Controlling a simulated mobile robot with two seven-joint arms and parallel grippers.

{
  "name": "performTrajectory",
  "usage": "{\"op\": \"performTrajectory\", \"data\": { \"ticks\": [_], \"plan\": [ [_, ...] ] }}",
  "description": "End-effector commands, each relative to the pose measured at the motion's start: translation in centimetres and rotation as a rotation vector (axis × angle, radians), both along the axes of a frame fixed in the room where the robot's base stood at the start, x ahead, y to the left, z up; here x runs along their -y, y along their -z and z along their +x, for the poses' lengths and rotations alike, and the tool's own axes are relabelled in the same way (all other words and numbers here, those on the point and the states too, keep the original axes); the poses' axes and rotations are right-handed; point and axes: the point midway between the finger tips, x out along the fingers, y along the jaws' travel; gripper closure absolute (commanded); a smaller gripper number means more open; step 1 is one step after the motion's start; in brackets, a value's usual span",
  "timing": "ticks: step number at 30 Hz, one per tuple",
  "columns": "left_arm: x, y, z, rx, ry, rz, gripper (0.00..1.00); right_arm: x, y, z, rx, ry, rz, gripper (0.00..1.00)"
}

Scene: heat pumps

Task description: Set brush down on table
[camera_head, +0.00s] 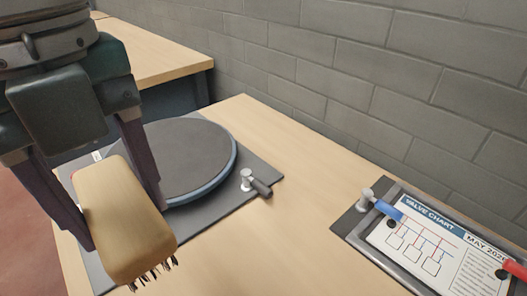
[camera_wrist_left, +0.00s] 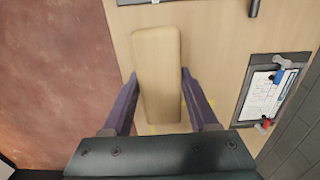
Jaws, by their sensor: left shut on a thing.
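The brush (camera_head: 122,222) has a pale tan wooden block and dark bristles pointing down. My left gripper (camera_head: 128,205) is shut on it, with one purple-grey finger on each side of the block. The brush also shows between the fingers in the left wrist view (camera_wrist_left: 158,78). The wooden table (camera_head: 292,240) lies below. In the head view, the brush is in front of the near edge of a grey plate, and I cannot tell how high it is above the table. My right gripper is not in view.
A round grey disc with a blue rim (camera_head: 180,158) sits on the grey plate (camera_head: 215,208), beside a small valve handle (camera_head: 257,184). A framed valve chart (camera_head: 430,245) with blue and red handles lies at the right. Bare table lies between them. A brick wall (camera_head: 400,75) stands behind.

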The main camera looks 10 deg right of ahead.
Motion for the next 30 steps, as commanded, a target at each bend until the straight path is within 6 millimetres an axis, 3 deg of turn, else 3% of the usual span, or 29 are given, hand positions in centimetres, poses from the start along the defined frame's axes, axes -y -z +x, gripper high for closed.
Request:
{"op": "performTrajectory", "data": {
  "ticks": [5,8,21,30],
  "plan": [
    [-0.2,-0.4,-0.1,-0.001,0.02,-0.001,1.0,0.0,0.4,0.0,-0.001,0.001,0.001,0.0],
    [-0.2,0.7,-0.2,-0.004,0.018,-0.001,1.0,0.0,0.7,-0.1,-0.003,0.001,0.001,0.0],
    [-0.2,12.8,-0.2,-0.005,0.016,0.0,1.0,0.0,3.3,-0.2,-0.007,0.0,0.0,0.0],
    [-0.3,16.2,-0.1,-0.002,0.017,0.0,1.0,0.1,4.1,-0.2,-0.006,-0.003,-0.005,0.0]
  ]
}}
